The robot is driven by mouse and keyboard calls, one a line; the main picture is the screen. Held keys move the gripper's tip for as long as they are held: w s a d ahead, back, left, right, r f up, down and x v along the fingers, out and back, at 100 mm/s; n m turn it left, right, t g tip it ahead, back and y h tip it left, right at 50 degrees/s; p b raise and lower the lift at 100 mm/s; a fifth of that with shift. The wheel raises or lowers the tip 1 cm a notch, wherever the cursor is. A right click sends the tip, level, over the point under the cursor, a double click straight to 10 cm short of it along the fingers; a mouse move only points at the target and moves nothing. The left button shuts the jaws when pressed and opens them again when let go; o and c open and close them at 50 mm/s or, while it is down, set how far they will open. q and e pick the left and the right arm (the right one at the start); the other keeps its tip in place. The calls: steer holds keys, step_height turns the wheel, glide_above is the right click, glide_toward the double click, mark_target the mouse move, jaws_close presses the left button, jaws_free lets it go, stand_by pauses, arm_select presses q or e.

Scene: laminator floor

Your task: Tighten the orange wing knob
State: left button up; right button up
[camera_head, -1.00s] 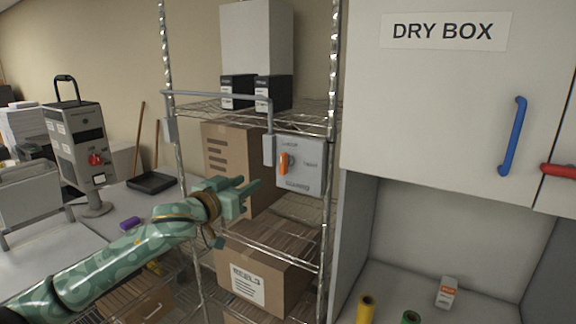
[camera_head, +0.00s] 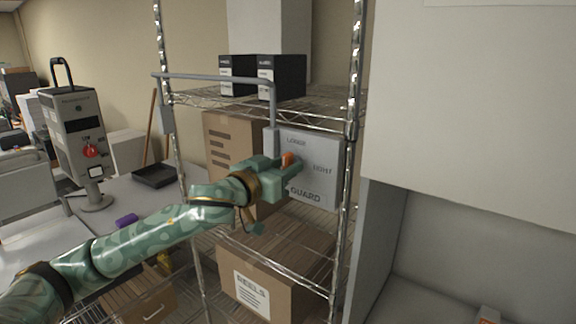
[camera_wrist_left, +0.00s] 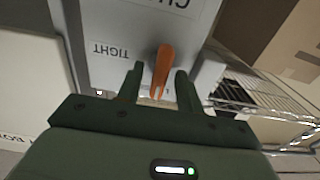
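The orange wing knob (camera_head: 288,159) sits on a grey panel (camera_head: 322,180) lettered "LOOSE", "TIGHT" and "GUARD", mounted at the front of the wire shelf. In the head view my left gripper (camera_head: 288,168) is at the knob and covers its lower part. In the left wrist view the knob (camera_wrist_left: 162,70) lies between the two spread fingers of the left gripper (camera_wrist_left: 157,85), with a gap visible on each side. The knob's wing points along the fingers there. My right gripper is in neither view.
A grey bar (camera_head: 215,77) runs across the shelf front and bends down beside the panel. Cardboard boxes stand behind the arm and on the lower shelf (camera_head: 262,285). A chrome post (camera_head: 354,130) and a white cabinet (camera_head: 470,110) are close on the right.

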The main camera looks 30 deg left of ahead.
arm_select(q)
steer(key=shift+s+r, duration=0.1)
steer(key=shift+s, duration=0.15)
steer(key=shift+c, duration=0.9)
jaws_close()
steer(key=shift+m, duration=0.3)
steer(key=shift+d+r+m+p, duration=0.1)
steer(key=shift+m+p, duration=1.1)
steer(key=shift+d+f+m+p, duration=0.15)
steer(key=shift+m+p, duration=1.2)
steer(key=shift+m, duration=1.15)
steer(key=shift+f+m+p, duration=0.1)
steer(key=shift+m+p, duration=1.2)
steer(key=shift+m, duration=1.2)
steer(key=shift+d+f+m+p, duration=0.15)
steer(key=shift+m+p, duration=1.2)
steer(key=shift+m, duration=1.15)
steer(key=shift+a, duration=0.1)
